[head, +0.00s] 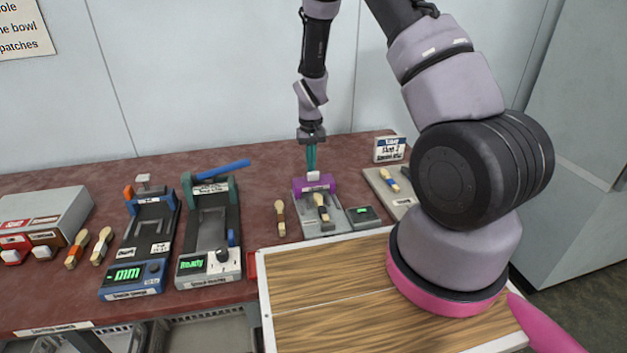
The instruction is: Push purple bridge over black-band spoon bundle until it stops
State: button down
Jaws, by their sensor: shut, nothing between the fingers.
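The purple bridge (301,187) stands at the back of a grey press plate (322,228) in the head view. A white block (313,176) shows at its top middle. A spoon bundle (321,207) with a dark band lies on the plate just in front of the bridge. My gripper (312,170) points straight down with its teal fingers shut and empty. Its fingertips are at the white block, above or just behind the bridge; I cannot tell whether they touch it. The bridge's far side is hidden.
A small dark display (363,215) adjoins the plate on the right. A loose spoon bundle (280,218) lies to its left. A wooden board (320,285) lies in front. A sign (389,149) stands at the back right.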

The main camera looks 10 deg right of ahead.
aim_at(314, 172)
jog(key=shift+s, duration=3)
jog(key=shift+w, duration=0.1)
jog(key=shift+w, duration=0.55)
notch_tip(314, 172, up, 7)
dwell(0.4)
